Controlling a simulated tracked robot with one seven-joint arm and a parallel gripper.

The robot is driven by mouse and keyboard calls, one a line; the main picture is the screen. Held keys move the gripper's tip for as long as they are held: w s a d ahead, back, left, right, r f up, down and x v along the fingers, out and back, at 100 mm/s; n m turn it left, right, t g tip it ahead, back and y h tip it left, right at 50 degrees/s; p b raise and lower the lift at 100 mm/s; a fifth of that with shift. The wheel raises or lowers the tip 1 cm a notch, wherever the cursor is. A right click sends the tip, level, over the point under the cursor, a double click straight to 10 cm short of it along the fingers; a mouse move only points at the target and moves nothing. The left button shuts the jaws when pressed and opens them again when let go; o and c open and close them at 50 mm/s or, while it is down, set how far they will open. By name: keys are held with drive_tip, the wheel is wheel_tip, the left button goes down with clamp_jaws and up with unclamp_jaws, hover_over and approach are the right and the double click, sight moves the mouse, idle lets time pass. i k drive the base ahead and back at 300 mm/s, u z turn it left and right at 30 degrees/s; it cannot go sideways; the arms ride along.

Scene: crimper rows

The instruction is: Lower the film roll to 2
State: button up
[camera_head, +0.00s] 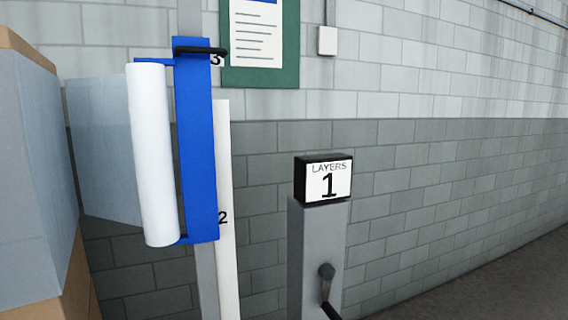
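The white film roll (152,155) hangs upright on a blue carriage (197,150) on a grey mast at the left. The mark 2 (223,218) shows lower on the strip, beside the carriage's lower end. A sheet of translucent film (103,148) runs from the roll to the left. My gripper is not in view.
A wrapped load on brown boxes (28,170) stands at the left edge. A grey post (316,250) carries a "LAYERS 1" sign (327,180) and a dark crank handle (326,285). A green notice board (260,45) hangs on the brick wall. Floor shows clear at the lower right.

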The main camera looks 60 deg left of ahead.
sight(147, 88)
drive_tip(key=z, duration=0.2)
drive_tip(key=i, duration=0.15)
drive_tip(key=u, duration=2.8)
drive_tip(key=k, duration=0.9)
drive_tip(key=u, duration=0.2)
drive_tip(key=i, duration=0.85)
drive_tip(key=u, duration=0.05)
